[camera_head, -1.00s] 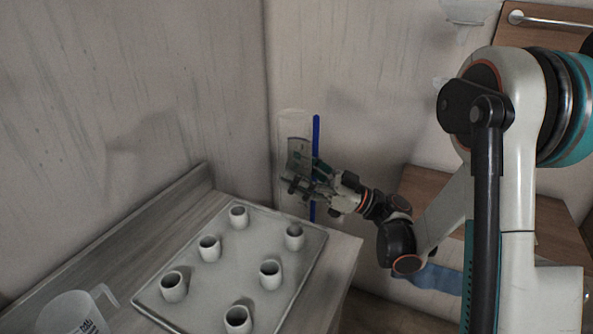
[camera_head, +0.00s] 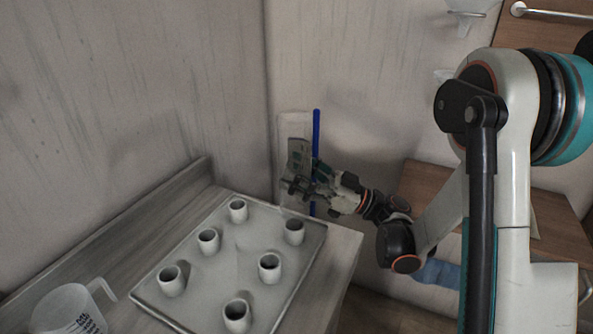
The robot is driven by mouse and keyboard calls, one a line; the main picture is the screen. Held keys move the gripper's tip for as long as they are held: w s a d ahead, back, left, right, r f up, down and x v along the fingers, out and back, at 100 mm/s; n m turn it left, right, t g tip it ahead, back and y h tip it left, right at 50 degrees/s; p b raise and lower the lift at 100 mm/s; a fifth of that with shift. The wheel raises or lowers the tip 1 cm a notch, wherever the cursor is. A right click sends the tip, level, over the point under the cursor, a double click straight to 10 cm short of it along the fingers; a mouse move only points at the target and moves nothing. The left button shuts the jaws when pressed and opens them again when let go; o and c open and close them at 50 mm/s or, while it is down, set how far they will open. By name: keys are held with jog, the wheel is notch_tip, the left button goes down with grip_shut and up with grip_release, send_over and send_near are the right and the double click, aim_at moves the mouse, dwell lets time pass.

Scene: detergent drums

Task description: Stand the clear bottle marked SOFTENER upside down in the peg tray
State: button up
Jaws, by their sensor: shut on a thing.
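A clear bottle (camera_head: 292,128) with a grey-green label stands about upright in my gripper (camera_head: 299,187), over the far right part of the peg tray (camera_head: 222,277). My gripper is shut on the bottle from the right, low on its body. The label's print is too small to read, and I cannot tell which end of the bottle is up. The bottle's lower end is faint, near the far right peg (camera_head: 294,232); I cannot tell whether they touch. The grey tray lies on the counter with several short white hollow pegs standing up from it, all bare.
A clear measuring jug (camera_head: 70,312) with dark print stands at the front left, beside the tray. A thin blue upright bar (camera_head: 316,135) shows just right of the bottle. Walls close in behind the counter. A brown wooden surface (camera_head: 430,190) lies lower right, behind my arm.

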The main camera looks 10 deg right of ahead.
jog(key=shift+f, duration=1.05)
jog(key=o, duration=1.1)
